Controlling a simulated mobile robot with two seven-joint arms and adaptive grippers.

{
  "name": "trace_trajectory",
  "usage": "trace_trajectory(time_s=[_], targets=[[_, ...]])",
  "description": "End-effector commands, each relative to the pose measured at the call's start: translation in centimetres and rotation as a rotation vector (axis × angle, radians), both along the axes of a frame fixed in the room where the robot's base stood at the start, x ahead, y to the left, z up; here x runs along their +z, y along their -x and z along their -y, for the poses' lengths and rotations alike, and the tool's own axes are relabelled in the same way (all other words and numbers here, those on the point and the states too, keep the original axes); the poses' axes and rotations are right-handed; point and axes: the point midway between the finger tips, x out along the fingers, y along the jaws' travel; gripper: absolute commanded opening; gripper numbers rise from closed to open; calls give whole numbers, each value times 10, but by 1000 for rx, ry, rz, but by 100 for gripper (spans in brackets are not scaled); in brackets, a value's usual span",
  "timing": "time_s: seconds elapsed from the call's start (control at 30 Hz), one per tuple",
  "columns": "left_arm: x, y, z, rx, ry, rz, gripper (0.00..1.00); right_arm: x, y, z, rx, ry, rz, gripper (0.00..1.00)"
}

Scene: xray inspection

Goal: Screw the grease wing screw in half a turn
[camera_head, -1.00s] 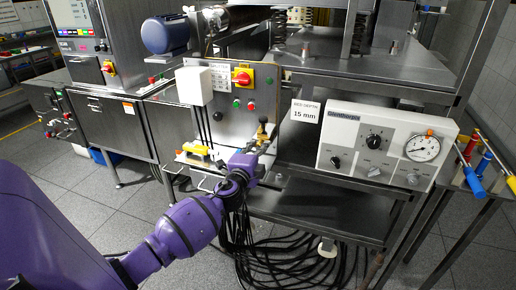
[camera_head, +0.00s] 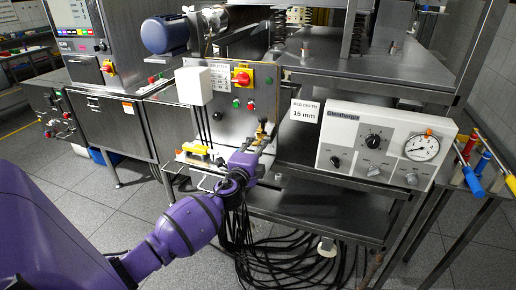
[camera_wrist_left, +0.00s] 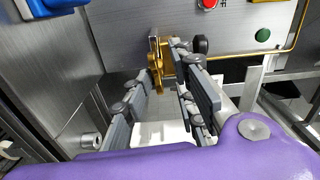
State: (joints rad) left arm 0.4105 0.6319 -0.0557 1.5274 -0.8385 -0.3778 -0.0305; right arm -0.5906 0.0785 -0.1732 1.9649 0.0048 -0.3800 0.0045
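The brass-coloured grease wing screw (camera_wrist_left: 156,62) sits at the front panel in the left wrist view. It also shows small in the head view (camera_head: 262,130), just beyond my left gripper (camera_head: 250,150). The two grey fingers of my left gripper (camera_wrist_left: 164,78) reach toward the panel, one on each side of the screw. They stand apart with a gap between them. Whether a fingertip touches the brass I cannot tell. My right gripper shows in neither view.
A yellow-and-red rotary switch (camera_head: 242,77) and push buttons sit on the panel above. A white gauge box (camera_head: 385,148) stands to the right. Black cables (camera_head: 275,245) hang below. A blue part (camera_wrist_left: 50,8) is at upper left in the wrist view.

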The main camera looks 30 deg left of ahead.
Motion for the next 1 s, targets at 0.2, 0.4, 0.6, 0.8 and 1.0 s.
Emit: trace_trajectory(time_s=[0.2, 0.4, 0.6, 0.8, 1.0], targets=[[-1, 1, 0, 0, 1, -1, 25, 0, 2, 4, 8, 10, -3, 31], [-3, 24, 6, -2, 2, -3, 25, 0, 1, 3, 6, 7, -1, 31], [-3, 66, 16, 0, 4, -3, 25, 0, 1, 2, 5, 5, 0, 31], [-3, 101, 24, 0, 3, -2, 25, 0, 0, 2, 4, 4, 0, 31], [-2, 116, 28, 0, 0, -2, 25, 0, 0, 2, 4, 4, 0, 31]])
